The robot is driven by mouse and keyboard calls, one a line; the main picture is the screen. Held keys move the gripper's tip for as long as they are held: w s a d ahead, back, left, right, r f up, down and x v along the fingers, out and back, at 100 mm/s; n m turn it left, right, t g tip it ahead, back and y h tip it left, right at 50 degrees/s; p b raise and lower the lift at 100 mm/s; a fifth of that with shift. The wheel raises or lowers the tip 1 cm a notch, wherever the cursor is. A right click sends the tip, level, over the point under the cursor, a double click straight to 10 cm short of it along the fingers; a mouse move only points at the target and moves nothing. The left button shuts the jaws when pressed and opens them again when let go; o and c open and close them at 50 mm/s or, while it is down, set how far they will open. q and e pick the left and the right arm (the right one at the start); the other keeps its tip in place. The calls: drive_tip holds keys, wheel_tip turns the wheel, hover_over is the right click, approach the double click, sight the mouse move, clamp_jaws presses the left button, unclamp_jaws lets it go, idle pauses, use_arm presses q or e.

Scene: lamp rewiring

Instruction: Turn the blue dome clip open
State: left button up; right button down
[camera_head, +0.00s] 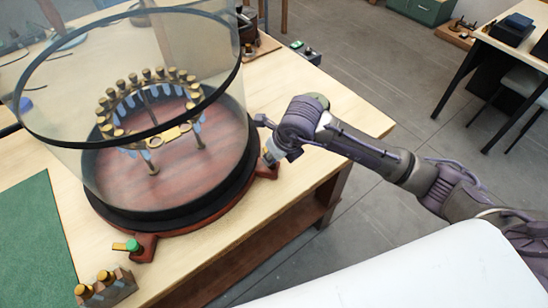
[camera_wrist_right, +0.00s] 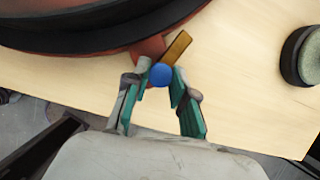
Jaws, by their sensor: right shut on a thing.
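The blue dome clip (camera_wrist_right: 160,75) shows in the right wrist view as a round blue knob, with a brass lever (camera_wrist_right: 177,46) beside it pointing up and right. It sits on a reddish foot of the dome base. My right gripper (camera_wrist_right: 161,76) is shut on the blue clip, one finger on each side. In the head view my right gripper (camera_head: 268,154) is at the right side of the dome base (camera_head: 180,212) and mostly hides the clip. The clear dome (camera_head: 60,95) has a dark band and encloses a ring of brass-capped pieces. My left gripper is not in view.
A green clip (camera_head: 132,245) with an orange lever is at the front of the base. A small block with brass knobs (camera_head: 105,288) and a green mat (camera_head: 35,240) lie at the front left. A dark round object (camera_wrist_right: 303,55) stands right in the wrist view.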

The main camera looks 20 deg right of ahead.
drive_tip(key=m+h+b, duration=0.1)
drive_tip(key=m, duration=0.2)
drive_tip(key=shift+a+f+t+b, duration=0.1)
drive_tip(key=shift+a+t+b, duration=0.05)
drive_tip(key=shift+t+b, duration=0.2)
drive_tip(key=shift+m+h+b, duration=0.65)
drive_tip(key=shift+m+h, duration=0.05)
drive_tip(key=shift+m, duration=1)
drive_tip(key=c, duration=1)
unclamp_jaws()
drive_tip(key=shift+o, duration=0.2)
drive_tip(key=v, duration=1.2)
